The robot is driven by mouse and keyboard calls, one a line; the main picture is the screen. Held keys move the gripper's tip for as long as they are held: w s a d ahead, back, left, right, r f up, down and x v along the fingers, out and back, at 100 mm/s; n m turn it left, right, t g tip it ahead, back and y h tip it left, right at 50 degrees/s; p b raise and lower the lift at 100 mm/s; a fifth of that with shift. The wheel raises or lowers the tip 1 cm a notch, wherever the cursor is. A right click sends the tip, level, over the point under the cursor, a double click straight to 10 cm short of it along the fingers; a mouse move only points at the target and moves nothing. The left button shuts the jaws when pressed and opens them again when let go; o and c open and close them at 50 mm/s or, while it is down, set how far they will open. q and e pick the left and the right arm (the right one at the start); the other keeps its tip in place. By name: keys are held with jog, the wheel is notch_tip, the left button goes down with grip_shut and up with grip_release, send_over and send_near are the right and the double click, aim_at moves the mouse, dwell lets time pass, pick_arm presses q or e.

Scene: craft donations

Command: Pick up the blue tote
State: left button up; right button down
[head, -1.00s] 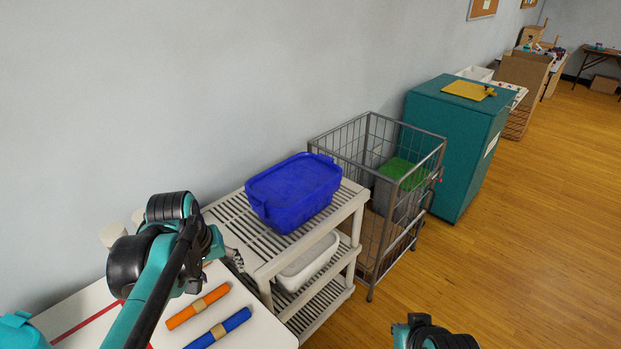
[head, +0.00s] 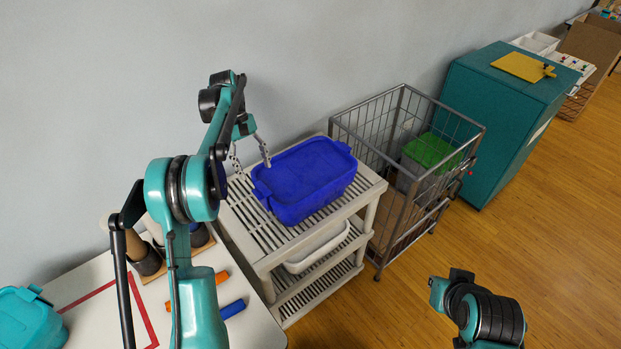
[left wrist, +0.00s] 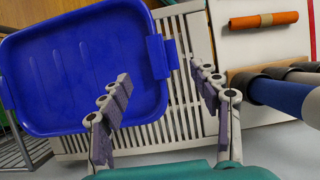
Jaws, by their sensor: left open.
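In the left wrist view the fingers (left wrist: 165,85) are spread, one over the tote's edge area and one over the slats; contact cannot be told. Part of my right arm shows at the bottom right; its fingers are not visible.
A wire cart (head: 400,125) holding a green-lidded bin (head: 428,150) stands right of the shelf. A teal cabinet (head: 510,95) is beyond it. A white table (head: 100,290) with orange and blue rolls is at the lower left. The wall runs close behind.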

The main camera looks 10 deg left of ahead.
aim_at(260, 189)
pick_arm(q)
jog(key=x, duration=0.2)
jog(key=b+x, duration=0.1)
jog(key=x, duration=0.1)
jog(key=b+x, duration=0.1)
jog(key=x, duration=0.1)
jog(key=shift+s+f, duration=0.35)
jog(key=shift+s, duration=0.1)
jog(key=shift+c, duration=0.3)
jog(key=shift+r, duration=0.1)
grip_shut()
